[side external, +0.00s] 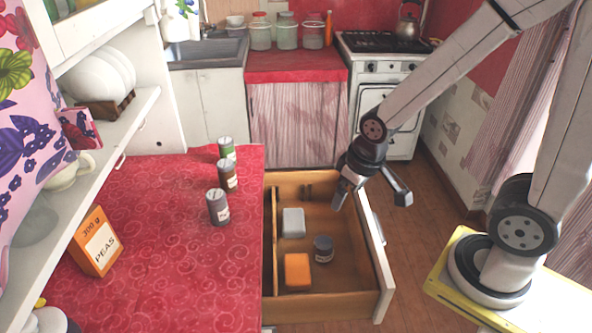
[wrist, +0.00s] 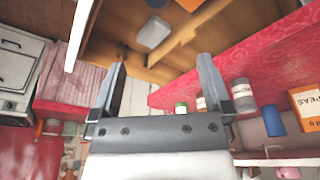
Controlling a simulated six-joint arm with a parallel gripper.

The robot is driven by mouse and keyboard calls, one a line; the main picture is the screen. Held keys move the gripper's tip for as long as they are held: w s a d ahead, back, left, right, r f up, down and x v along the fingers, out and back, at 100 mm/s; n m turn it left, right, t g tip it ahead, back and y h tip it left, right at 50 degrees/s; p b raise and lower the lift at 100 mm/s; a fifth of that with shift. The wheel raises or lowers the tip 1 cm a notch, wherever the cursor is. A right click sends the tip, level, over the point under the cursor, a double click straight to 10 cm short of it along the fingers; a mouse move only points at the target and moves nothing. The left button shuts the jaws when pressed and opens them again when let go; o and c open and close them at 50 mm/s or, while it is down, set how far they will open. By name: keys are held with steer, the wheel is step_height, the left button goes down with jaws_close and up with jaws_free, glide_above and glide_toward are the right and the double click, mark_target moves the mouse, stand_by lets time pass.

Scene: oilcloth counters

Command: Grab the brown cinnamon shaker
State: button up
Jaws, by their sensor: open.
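The brown shaker (side external: 228,176) stands upright on the red oilcloth counter near its right edge. It is the middle of three in a row: a green one (side external: 226,148) stands behind it and a grey-purple one (side external: 217,206) in front. In the wrist view the brown shaker (wrist: 201,103) is partly hidden by my right finger, with the green one (wrist: 181,107) to its left and the grey-purple one (wrist: 242,95) to its right. My gripper (side external: 370,198) is open and empty, above the open drawer's right side, well right of the shakers. Its spread fingers show in the wrist view (wrist: 161,68).
The open wooden drawer (side external: 332,304) holds a grey block (side external: 293,222), an orange block (side external: 297,270) and a dark round jar (side external: 323,248). An orange peas box (side external: 96,243) stands on the counter at left, beside a shelf (side external: 110,135). The counter between is clear.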

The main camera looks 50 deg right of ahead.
stand_by(0.7)
steer(key=n+t+y, duration=0.8)
steer(key=y, duration=0.1)
glide_toward(226, 163)
steer(key=shift+x, duration=2.15)
steer(key=shift+w+a+r, duration=0.1)
steer(key=shift+w+a+f+h, duration=0.15)
steer(key=shift+w+a+f, duration=0.05)
steer(key=shift+w+a, duration=0.2)
steer(key=shift+w+a+f+h, duration=0.15)
steer(key=shift+w+a+f, duration=0.15)
steer(key=shift+w, duration=0.2)
steer(key=shift+x, duration=2.6)
